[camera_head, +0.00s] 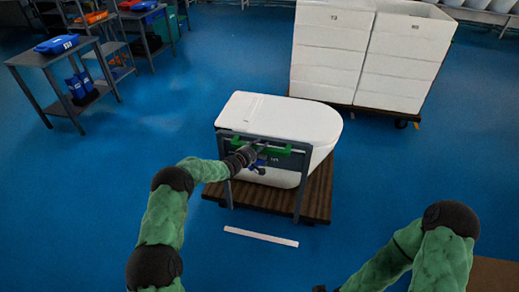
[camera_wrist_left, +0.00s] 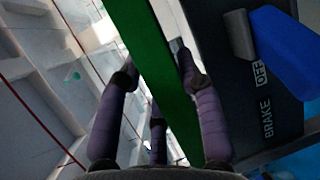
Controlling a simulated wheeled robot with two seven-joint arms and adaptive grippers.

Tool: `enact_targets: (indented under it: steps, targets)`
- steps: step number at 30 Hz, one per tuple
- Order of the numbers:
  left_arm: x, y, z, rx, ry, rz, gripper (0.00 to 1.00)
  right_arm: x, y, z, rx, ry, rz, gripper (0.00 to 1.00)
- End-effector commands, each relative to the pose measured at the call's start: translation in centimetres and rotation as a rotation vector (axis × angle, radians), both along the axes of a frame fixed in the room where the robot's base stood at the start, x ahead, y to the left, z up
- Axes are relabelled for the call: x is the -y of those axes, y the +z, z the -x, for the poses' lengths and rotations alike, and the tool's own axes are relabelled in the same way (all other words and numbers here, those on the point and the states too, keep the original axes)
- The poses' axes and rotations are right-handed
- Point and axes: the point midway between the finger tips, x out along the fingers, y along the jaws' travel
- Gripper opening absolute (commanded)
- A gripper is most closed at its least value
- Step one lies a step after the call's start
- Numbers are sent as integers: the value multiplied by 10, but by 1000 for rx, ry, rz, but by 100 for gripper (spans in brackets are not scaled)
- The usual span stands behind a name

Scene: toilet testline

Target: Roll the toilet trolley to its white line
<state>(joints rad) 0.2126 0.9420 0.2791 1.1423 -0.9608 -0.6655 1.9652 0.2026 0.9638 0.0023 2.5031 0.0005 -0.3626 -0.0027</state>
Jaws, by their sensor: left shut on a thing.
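The toilet trolley has a brown wooden deck (camera_head: 317,200) and a grey upright frame (camera_head: 302,183) with a green handle bar (camera_head: 275,150). A white toilet (camera_head: 285,115) rides on it. My left gripper (camera_head: 262,147) is at the handle. In the left wrist view its purple fingers (camera_wrist_left: 155,75) are shut around the green bar (camera_wrist_left: 150,60). A blue brake lever (camera_wrist_left: 283,50) sits beside a label reading BRAKE and OFF. The white line (camera_head: 261,237) lies on the floor just in front of the trolley's near edge, apart from it. My right arm is at lower right; its gripper is out of view.
A second trolley with stacked white boxes (camera_head: 365,55) stands close behind, to the right. Grey tables (camera_head: 50,60) with blue bins stand at upper left. The blue floor is clear to the left and around the white line. A brown edge (camera_head: 495,273) shows at lower right.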

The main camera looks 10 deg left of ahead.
Motion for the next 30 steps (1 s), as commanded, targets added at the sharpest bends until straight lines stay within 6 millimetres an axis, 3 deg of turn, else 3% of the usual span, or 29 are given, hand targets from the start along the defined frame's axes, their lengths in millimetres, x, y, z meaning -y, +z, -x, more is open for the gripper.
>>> enact_targets:
  steps: [15,16,18,30]
  targets:
    - [1,4,-4,8,-2,-2,0,0,0,0,-1,0,0,40]
    - [1,4,-4,8,-2,-2,42,0,0,0,-1,0,0,40]
    - [1,4,-4,8,-2,-2,61,0,0,0,-1,0,0,40]
    - [0,0,-1,-1,-1,0,61,0,0,0,0,0,0,40]
